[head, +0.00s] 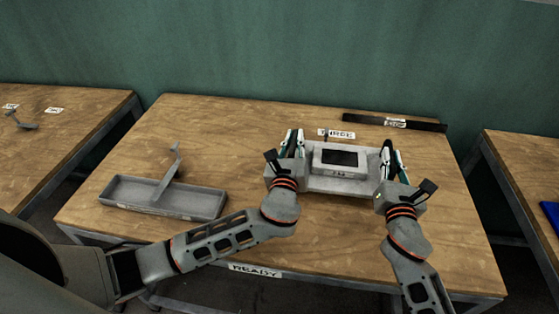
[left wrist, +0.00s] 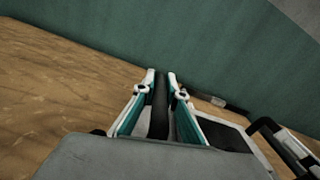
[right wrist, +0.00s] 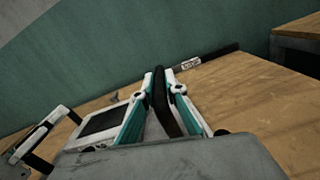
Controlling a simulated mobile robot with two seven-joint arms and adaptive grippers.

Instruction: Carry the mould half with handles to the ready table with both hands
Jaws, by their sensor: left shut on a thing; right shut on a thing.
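The mould half (head: 338,180) is a grey block with a raised part and a dark rectangular recess on top. It is over the back right of the ready table (head: 240,128), whose front edge bears a READY label (head: 255,271). I cannot tell whether it touches the table top. My left gripper (head: 293,142) is shut on its left handle, a dark bar that shows in the left wrist view (left wrist: 158,108). My right gripper (head: 390,158) is shut on its right handle, which shows in the right wrist view (right wrist: 163,100). The block's underside is hidden.
A grey tray (head: 118,200) with a grey tool (head: 170,172) leaning in it stands at the left of the table. A labelled card (head: 337,133) and a dark bar (head: 420,125) lie at the back. Other tables stand left (head: 70,125) and right (head: 520,160).

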